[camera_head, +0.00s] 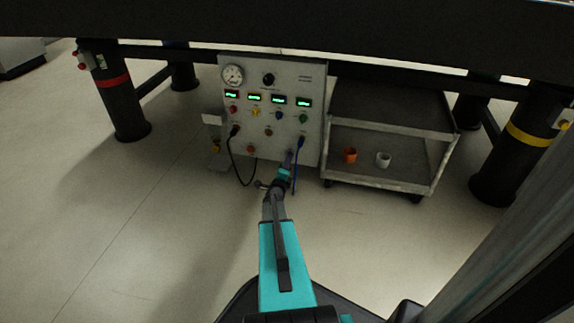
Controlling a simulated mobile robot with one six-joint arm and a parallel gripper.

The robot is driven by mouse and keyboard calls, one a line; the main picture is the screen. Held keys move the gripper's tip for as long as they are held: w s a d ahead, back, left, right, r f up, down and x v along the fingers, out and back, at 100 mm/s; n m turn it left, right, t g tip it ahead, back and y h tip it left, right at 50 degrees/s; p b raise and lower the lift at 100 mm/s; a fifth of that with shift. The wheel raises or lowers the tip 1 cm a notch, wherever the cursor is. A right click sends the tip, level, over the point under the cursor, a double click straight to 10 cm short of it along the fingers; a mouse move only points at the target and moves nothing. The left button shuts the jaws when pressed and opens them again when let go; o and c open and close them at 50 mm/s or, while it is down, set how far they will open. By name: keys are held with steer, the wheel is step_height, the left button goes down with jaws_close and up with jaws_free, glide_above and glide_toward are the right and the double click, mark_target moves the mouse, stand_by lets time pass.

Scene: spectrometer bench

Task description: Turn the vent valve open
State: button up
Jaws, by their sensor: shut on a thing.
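A pale upright control panel (313,130) stands under the bench. It carries a round gauge (232,75), a black knob (268,79), several green-lit displays, and coloured knobs and fittings, among them a yellow one (256,113). I cannot read labels, so which fitting is the vent valve is unclear. My arm reaches forward to the panel's lower right. My gripper (289,157) is shut on a small part there, which its fingers hide. A blue plug (301,142) with a hanging blue cable is close beside it on the right.
A black cable loops from a black plug (235,130) left of my gripper. A grey cart (375,180) right of the panel holds an orange cup (350,155) and a white cup (383,159). Black legs (120,110) support the bench overhead. The floor at left is clear.

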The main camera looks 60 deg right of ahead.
steer(key=o, duration=1.1)
steer(key=shift+c, duration=0.2)
steer(key=shift+a+r, duration=0.1)
steer(key=shift+a, duration=0.05)
steer(key=p+v, duration=0.3)
steer(key=v, duration=0.4)
steer(key=shift+s+a, duration=0.1)
